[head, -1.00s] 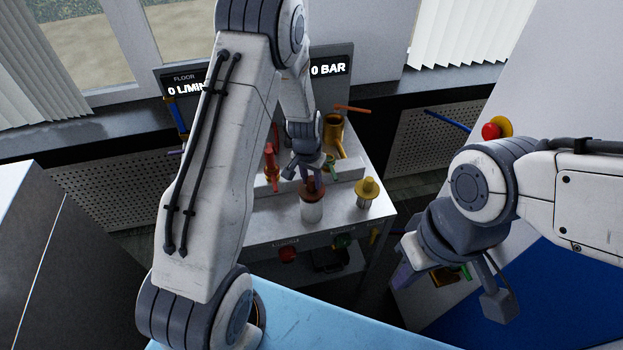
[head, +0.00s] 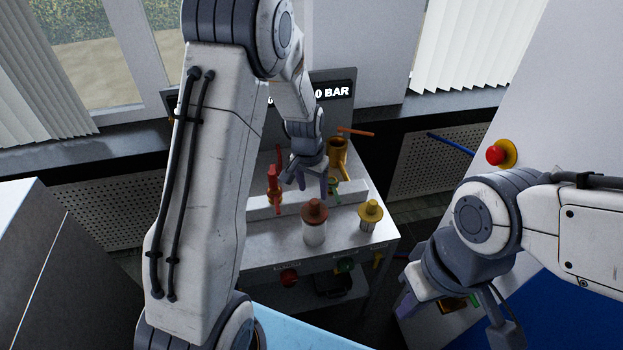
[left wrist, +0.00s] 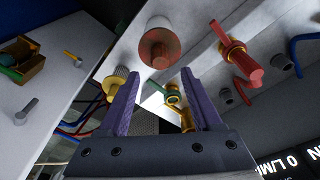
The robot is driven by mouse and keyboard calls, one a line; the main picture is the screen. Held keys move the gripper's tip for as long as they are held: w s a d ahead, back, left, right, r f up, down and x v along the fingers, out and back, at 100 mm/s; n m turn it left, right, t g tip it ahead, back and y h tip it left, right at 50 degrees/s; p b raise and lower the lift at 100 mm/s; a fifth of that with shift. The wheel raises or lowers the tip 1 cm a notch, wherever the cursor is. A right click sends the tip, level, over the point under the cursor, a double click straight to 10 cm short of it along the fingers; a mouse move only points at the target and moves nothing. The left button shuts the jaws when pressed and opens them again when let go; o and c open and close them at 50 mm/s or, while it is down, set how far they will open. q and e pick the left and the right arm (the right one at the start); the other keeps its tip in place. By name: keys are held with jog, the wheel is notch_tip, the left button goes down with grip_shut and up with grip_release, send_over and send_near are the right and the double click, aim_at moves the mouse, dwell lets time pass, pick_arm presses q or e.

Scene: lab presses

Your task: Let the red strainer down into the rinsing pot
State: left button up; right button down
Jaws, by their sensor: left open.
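The red strainer (head: 315,211) stands upright on the bench, its brownish-red cap seated on the pale rinsing pot (head: 314,235). Its lower part is hidden inside. In the left wrist view the red cap (left wrist: 159,48) is beyond the fingertips, with the pale pot (left wrist: 158,23) around and behind it. My left gripper (head: 312,186) is open and empty, behind and above the cap in the head view, apart from it. Its purple fingers (left wrist: 160,78) are spread in the left wrist view. My right gripper (head: 440,310) hangs at the lower right; its jaw opening is unclear.
A yellow-capped strainer (head: 370,212) stands right of the pot. A red stop button (head: 495,155) is on the right panel. The bench front (head: 275,250) is clear.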

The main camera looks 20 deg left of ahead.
pick_arm(q)
jog(key=s+d+r+m, duration=0.3)
jog(key=s+d+r, duration=0.8)
jog(key=s+d, duration=0.2)
jog(key=s+d+r+m+g, duration=0.1)
jog(key=s+d+r+m, duration=0.1)
jog(key=s, duration=1.3)
jog(key=shift+s+d+m+g+h, duration=0.15)
jog(key=shift+d+m+g+h, duration=0.15)
jog(key=shift+d+g+h, duration=0.1)
